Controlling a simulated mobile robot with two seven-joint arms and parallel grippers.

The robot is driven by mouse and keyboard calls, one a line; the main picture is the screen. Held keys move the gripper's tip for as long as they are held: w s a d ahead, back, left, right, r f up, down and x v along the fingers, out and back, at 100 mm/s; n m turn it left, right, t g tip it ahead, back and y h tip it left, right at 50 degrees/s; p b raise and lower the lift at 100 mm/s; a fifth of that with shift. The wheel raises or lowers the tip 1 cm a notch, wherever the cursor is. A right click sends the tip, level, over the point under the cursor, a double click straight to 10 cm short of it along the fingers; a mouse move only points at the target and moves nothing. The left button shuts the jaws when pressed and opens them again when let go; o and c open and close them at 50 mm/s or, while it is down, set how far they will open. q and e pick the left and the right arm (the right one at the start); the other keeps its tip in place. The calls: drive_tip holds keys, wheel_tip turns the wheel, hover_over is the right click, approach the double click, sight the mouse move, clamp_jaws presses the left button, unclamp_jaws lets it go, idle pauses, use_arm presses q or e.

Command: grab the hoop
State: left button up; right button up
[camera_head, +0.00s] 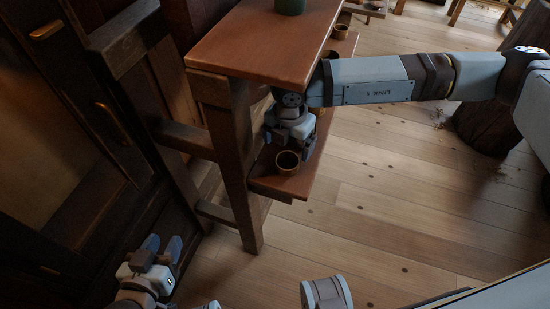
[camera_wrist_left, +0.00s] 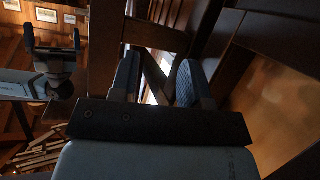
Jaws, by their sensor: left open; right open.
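Small brown round pieces with bright rims, like rings or shallow cups, stand on the low shelf in the head view. The nearest one (camera_head: 288,162) is at the shelf's front end, and I cannot tell which piece is the hoop. My right gripper (camera_head: 290,125) is just above and behind that piece, beside the table's edge, empty as far as I see. It also shows in the left wrist view (camera_wrist_left: 54,42) with its fingers apart. My left gripper (camera_head: 162,246) is low at the left, open and empty. Its spread fingers show in the left wrist view (camera_wrist_left: 158,80).
A wooden table top (camera_head: 262,48) with a green object (camera_head: 290,6) on it overhangs the low shelf (camera_head: 305,183). More round pieces (camera_head: 331,55) stand further back. A dark cabinet (camera_head: 60,150) fills the left side.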

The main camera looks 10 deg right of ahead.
sight(286, 168)
drive_tip(key=shift+f+b, duration=0.35)
drive_tip(key=shift+f, duration=1.15)
wheel_tip(286, 168, down, 4)
drive_tip(key=shift+r+b, duration=0.15)
drive_tip(key=shift+b, duration=0.45)
drive_tip(key=shift+f, duration=0.4)
use_arm(q)
drive_tip(key=shift+t+h, duration=0.6)
drive_tip(key=shift+t, duration=0.3)
drive_tip(key=r, duration=0.1)
drive_tip(key=w+d+r, duration=0.1)
drive_tip(key=r, duration=0.1)
drive_tip(key=shift+w+d+r, duration=0.15)
drive_tip(key=shift+d+r, duration=0.1)
drive_tip(key=shift+d, duration=0.15)
use_arm(e)
drive_tip(key=c, duration=1)
